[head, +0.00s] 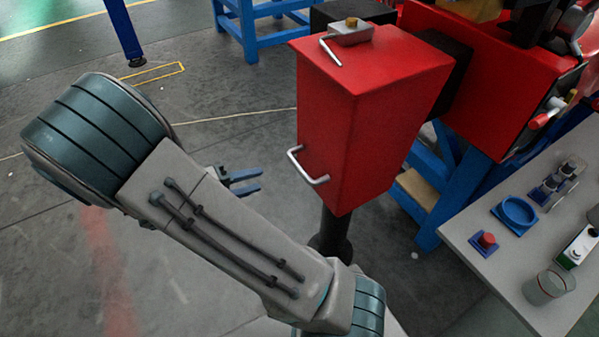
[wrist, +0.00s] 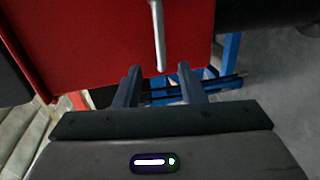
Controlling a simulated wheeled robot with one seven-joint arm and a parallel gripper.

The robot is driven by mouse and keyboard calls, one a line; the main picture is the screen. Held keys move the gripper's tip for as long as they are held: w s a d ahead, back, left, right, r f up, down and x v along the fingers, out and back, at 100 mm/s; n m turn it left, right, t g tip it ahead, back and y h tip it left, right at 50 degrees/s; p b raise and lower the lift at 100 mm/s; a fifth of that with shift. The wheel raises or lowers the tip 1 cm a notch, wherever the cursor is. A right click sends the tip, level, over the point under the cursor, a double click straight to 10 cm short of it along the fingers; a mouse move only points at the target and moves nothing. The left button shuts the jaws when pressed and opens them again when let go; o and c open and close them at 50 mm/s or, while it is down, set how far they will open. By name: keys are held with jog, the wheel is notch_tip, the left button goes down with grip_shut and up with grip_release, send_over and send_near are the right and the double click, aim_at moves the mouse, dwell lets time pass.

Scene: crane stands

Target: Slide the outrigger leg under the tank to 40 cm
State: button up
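The red tank (head: 365,120) stands in the middle of the head view, with a silver bar handle (head: 308,167) low on its left face. A black outrigger leg (head: 334,232) goes down below the tank; my arm hides its lower part. My gripper (head: 246,182) is left of the tank, its blue-grey fingers pointing toward it. In the wrist view my gripper (wrist: 158,82) is open, with a gap between the fingers. The handle (wrist: 158,35) hangs ahead of that gap on the red face (wrist: 100,45). No contact with the handle shows.
Blue trestles (head: 445,190) stand behind the tank.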

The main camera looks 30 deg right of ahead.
aim_at(297, 169)
jog(key=x, duration=1.3)
jog(key=shift+d+p, duration=0.35)
jog(key=shift+d, duration=0.05)
grip_shut()
